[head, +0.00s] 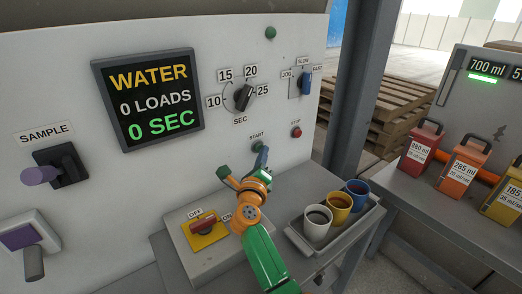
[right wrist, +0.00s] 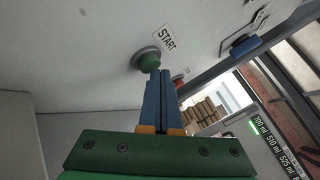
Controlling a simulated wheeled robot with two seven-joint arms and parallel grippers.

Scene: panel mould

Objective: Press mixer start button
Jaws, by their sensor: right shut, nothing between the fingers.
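The green start button (head: 257,147) sits on the pale panel under a START label, left of the red stop button (head: 296,132). In the right wrist view the start button (right wrist: 150,62) shows in a grey ring just beyond the fingertips. My right gripper (head: 263,153) is shut and empty, its blue fingers together and pointing at the panel. The fingertips (right wrist: 158,75) overlap the button's lower edge in the picture; I cannot tell whether they touch it. The display (head: 148,98) reads WATER, 0 LOADS, 0 SEC. My left gripper is not in view.
A timer dial (head: 243,96) and a blue speed switch (head: 305,84) are above the button. A red rotary switch on a yellow plate (head: 205,238) is below left of my arm. A tray (head: 334,244) with three cups stands right of my arm.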

